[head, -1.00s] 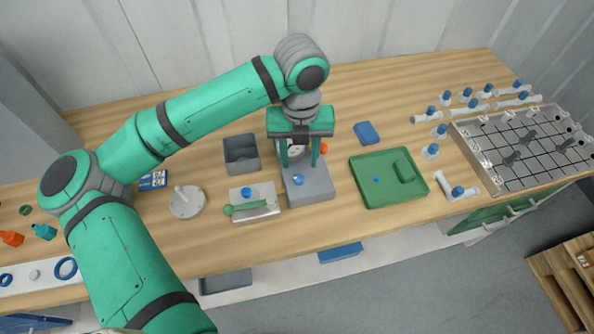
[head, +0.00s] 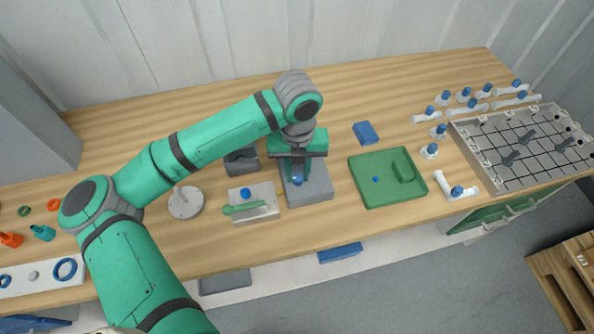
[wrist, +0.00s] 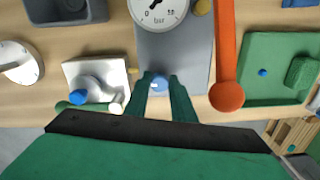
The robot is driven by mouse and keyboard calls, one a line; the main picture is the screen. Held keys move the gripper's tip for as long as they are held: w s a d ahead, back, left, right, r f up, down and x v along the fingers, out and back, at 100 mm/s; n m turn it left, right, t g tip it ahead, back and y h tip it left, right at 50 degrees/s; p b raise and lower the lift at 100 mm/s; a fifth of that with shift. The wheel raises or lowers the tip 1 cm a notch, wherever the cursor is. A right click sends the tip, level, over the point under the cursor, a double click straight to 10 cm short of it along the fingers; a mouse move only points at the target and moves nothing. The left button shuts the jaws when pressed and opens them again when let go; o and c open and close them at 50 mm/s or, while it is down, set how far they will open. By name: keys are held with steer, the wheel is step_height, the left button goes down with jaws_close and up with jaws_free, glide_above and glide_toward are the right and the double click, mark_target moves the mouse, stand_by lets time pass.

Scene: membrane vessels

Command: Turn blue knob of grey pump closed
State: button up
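The grey pump (head: 318,189) stands mid-table, a grey block that also shows in the wrist view (wrist: 190,50). It has a round white pressure gauge (wrist: 158,10) at its back. The small blue knob (wrist: 158,84) on the pump's top is near its front edge. It also shows in the head view (head: 297,181). My gripper (wrist: 159,80) is down at the knob, one green finger on each side. The fingers are close together and appear shut on the knob. They partly hide its sides, and the gauge is hidden behind my gripper in the head view.
A long orange lever (wrist: 227,60) stands to the right of the fingers in the wrist view. A white block with a blue knob (head: 264,192) is left of the pump. A green tray (head: 375,198) is to the right. A grey bin (head: 243,166) is behind left.

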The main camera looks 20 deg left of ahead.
steer(key=shift+s+m, duration=0.1)
steer(key=shift+m, duration=0.3)
steer(key=m, duration=0.3)
steer(key=shift+d, duration=0.1)
jaws_close()
jaws_free()
steer(key=m, duration=0.5)
steer(key=shift+s, duration=0.1)
steer(key=m, duration=0.4)
steer(key=shift+m, duration=0.4)
steer(key=shift+d+m, duration=0.15)
steer(key=shift+m, duration=2.05)
steer(key=o, duration=1.1)
steer(key=shift+c, duration=0.2)
